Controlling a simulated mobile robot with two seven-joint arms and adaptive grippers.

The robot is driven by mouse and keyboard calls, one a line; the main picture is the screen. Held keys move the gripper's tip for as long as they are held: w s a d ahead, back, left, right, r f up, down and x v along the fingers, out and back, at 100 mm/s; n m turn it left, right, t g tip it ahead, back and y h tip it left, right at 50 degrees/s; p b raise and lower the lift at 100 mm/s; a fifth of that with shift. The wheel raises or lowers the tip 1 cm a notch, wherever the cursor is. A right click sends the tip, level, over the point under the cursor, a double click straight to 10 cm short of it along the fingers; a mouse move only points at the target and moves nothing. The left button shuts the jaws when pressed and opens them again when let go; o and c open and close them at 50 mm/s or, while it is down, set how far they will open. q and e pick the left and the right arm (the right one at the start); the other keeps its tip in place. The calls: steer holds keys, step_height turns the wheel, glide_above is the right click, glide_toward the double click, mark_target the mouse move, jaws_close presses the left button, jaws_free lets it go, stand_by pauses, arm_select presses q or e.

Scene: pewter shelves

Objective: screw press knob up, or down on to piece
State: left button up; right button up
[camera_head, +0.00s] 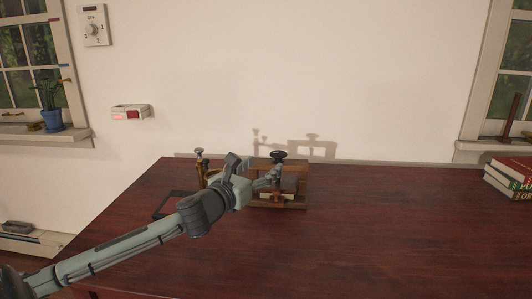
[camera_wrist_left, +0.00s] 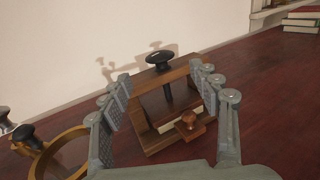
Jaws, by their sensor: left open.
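The wooden press (camera_head: 302,188) stands near the back edge of the table. Its black press knob (camera_head: 278,155) sits on top, above the upper beam. In the left wrist view the knob (camera_wrist_left: 160,59) tops a dark screw shaft that runs down into the frame. A pale strip (camera_head: 277,196) shows low inside the press; I cannot tell if the screw touches anything there. My left gripper (camera_head: 257,167) is open and empty, in front of the press. In the left wrist view its fingers (camera_wrist_left: 155,72) stand apart, one either side of the knob. My right gripper is not in view.
A brass ring-shaped thing (camera_wrist_left: 57,150) with a black knob stands left of the press. A dark flat tray (camera_head: 165,212) lies to its front left. Books (camera_head: 508,178) are at the far right. The table (camera_head: 390,220) is clear on the right.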

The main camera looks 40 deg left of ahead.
mark_target(274, 157)
arm_select(q)
steer(key=w, duration=0.6)
steer(key=shift+w+a+r+p, duration=0.15)
steer(key=shift+w+a+p, duration=0.1)
steer(key=shift+a+p, duration=0.15)
steer(key=shift+w, duration=0.65)
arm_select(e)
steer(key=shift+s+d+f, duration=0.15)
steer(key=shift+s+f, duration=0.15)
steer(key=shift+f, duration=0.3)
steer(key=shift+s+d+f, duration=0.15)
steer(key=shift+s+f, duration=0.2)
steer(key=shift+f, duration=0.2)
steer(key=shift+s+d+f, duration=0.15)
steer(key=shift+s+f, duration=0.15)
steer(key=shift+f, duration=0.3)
arm_select(q)
steer(key=shift+c, duration=0.4)
steer(key=c, duration=1.1)
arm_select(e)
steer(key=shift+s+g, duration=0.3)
